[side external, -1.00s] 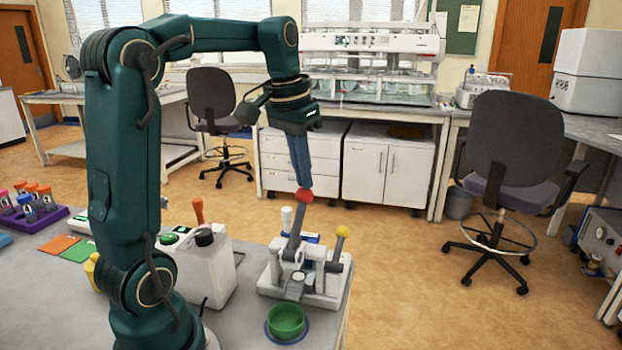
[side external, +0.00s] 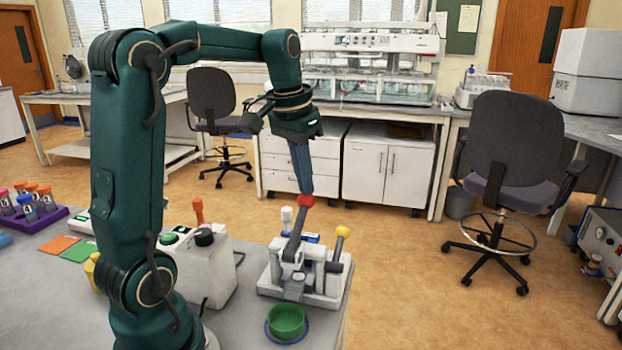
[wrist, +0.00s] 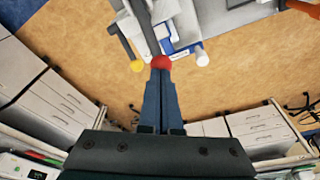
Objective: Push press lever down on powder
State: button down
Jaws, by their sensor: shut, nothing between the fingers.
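The tablet press (side external: 303,280) is a light grey unit at the front corner of the bench. Its grey press lever (side external: 296,240) stands tilted up and ends in a red knob (side external: 306,200). A second, shorter lever with a yellow knob (side external: 342,231) is to its right. My gripper (side external: 306,193) is shut and empty, pointing down with its fingertips at the top of the red knob. In the wrist view the fingertips meet the red knob (wrist: 161,62), and the yellow knob (wrist: 137,66) is beside it. I cannot see any powder inside the press.
A green bowl (side external: 286,321) stands in front of the press, close to the bench edge. A white box with a green button and black knob (side external: 204,237) is left of the press. A white-capped item (side external: 287,217) stands behind the lever.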

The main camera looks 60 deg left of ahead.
aim_at(307, 200)
jog(key=shift+f, duration=0.15)
jog(key=shift+w+a+f, duration=0.2)
jog(key=shift+f, duration=0.5)
jog(key=shift+w+a+f, duration=0.15)
jog(key=shift+f, duration=1.6)
dwell(0.4)
jog(key=shift+w+a, duration=0.1)
dwell(0.7)
